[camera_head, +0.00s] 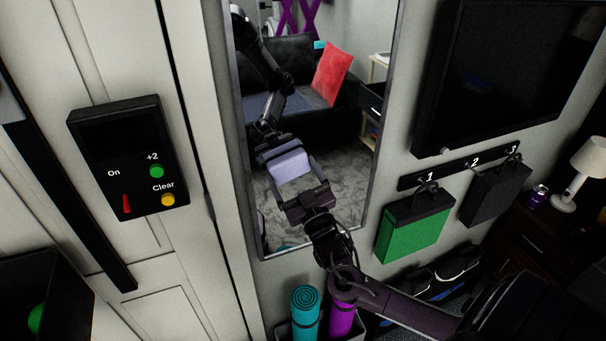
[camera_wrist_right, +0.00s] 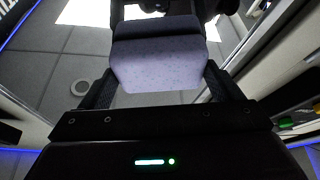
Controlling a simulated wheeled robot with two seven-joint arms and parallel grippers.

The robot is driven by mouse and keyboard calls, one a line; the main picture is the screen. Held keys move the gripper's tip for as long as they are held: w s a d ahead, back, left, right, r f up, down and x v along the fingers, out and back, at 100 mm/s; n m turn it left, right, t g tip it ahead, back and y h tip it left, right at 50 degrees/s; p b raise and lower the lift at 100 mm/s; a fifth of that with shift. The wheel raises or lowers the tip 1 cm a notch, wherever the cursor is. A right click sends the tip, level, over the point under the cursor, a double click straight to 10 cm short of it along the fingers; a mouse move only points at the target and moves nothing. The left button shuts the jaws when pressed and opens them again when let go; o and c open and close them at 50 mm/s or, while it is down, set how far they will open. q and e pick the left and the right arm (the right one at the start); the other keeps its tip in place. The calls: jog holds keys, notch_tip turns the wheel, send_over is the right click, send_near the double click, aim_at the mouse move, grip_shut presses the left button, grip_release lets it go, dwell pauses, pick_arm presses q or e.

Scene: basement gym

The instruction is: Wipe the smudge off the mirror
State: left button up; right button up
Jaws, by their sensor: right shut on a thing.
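The tall mirror (camera_head: 345,195) with a grey frame hangs on the wall in the middle of the head view. My right gripper (camera_head: 293,178) is in front of its lower half, shut on a pale lavender wiping pad (camera_head: 290,164). In the right wrist view the pad (camera_wrist_right: 158,68) sits between the two fingers (camera_wrist_right: 157,85), with a dark band along its far edge. The pad is at or close to the glass; I cannot tell if it touches. I cannot make out a smudge. My left gripper is not in view.
A black control box (camera_head: 118,158) is on the panelling at left. A green bag (camera_head: 415,232) and a dark bag (camera_head: 493,192) hang from numbered hooks at right. Rolled mats, teal (camera_head: 305,312) and purple (camera_head: 341,318), stand below the mirror. The sofa and red cushion appear as reflections.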

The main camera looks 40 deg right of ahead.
jog(key=shift+a, duration=0.25)
jog(key=shift+s+a+p, duration=0.35)
jog(key=shift+s+p, duration=0.3)
jog(key=shift+s+a+p, duration=0.2)
jog(key=shift+s+p, duration=0.15)
jog(key=shift+s, duration=0.7)
jog(key=shift+s+a+p, duration=0.15)
jog(key=shift+s+p, duration=0.2)
jog(key=shift+s, duration=0.65)
jog(key=shift+s, duration=0.1)
jog(key=s, duration=0.1)
jog(key=s+p, duration=0.1)
jog(key=shift+s+a, duration=0.35)
jog(key=shift+s, duration=0.05)
jog(key=shift+f, duration=0.1)
